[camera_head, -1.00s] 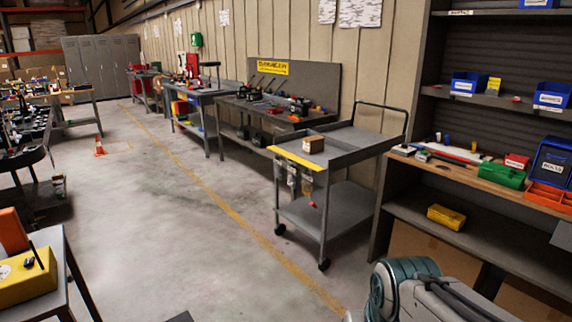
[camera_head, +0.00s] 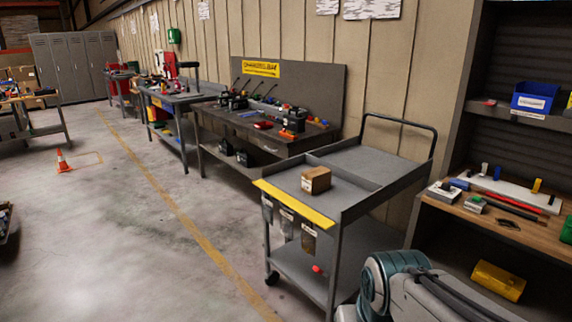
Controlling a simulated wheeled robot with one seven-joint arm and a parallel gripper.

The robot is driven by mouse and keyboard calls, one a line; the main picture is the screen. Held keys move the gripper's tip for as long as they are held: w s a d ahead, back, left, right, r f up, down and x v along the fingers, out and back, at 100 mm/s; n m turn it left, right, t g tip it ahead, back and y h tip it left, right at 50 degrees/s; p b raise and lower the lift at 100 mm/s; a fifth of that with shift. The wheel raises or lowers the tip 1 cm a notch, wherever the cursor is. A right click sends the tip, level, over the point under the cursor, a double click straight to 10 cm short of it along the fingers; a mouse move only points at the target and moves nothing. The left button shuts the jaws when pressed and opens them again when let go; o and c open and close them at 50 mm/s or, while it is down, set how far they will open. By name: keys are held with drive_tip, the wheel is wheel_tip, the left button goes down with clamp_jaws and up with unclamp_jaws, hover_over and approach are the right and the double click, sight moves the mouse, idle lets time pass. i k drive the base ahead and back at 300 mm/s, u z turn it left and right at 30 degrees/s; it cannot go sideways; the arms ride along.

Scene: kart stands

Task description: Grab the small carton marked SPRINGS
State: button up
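A small brown carton (camera_head: 316,180) sits on the top tray of a grey wheeled cart (camera_head: 372,163), near its yellow-edged left end. A small pale label shows on the carton, but it is too small to read, so I cannot tell whether it says SPRINGS. Part of my arm shows at the bottom right, in front of the cart's right side. My gripper is outside the view.
A workbench (camera_head: 250,133) with tools stands beyond the cart along the wall. A wooden-topped shelf unit (camera_head: 540,228) with bins stands at the right. An orange cone (camera_head: 62,162) is far left. The concrete floor left of the cart is clear.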

sight(315, 181)
drive_tip(key=i, duration=1.4)
drive_tip(key=u, duration=2.35)
drive_tip(key=i, duration=1.2)
drive_tip(key=z, duration=3.4)
drive_tip(key=i, duration=1)
drive_tip(key=u, duration=0.05)
